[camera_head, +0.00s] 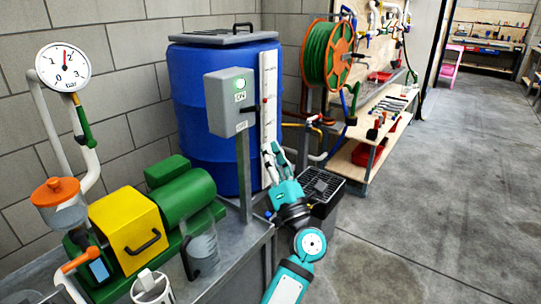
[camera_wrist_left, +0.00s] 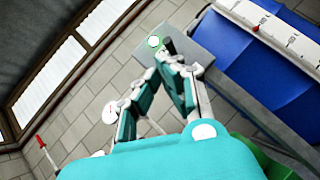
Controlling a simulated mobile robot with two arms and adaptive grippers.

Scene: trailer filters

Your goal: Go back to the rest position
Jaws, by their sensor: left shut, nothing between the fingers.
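My left gripper (camera_head: 270,150) is teal and white and points up in the head view, in front of the blue barrel (camera_head: 190,100) and beside the white scale strip (camera_head: 268,85). It is shut and empty. In the left wrist view its fingertips (camera_wrist_left: 172,62) meet, overlapping the grey control box (camera_wrist_left: 190,40) with its green light. In the head view this control box (camera_head: 230,100) stands on a post, left of and above the gripper. I cannot tell the distance between them. My right gripper is in neither view.
A bench at lower left holds a yellow and green pump (camera_head: 128,228), a clear jug (camera_head: 203,252) and a white cup (camera_head: 152,288). A pressure gauge (camera_head: 63,66) is above. A green hose reel (camera_head: 327,53) and wooden shelves (camera_head: 385,120) stand behind. The concrete floor (camera_head: 455,160) at right is clear.

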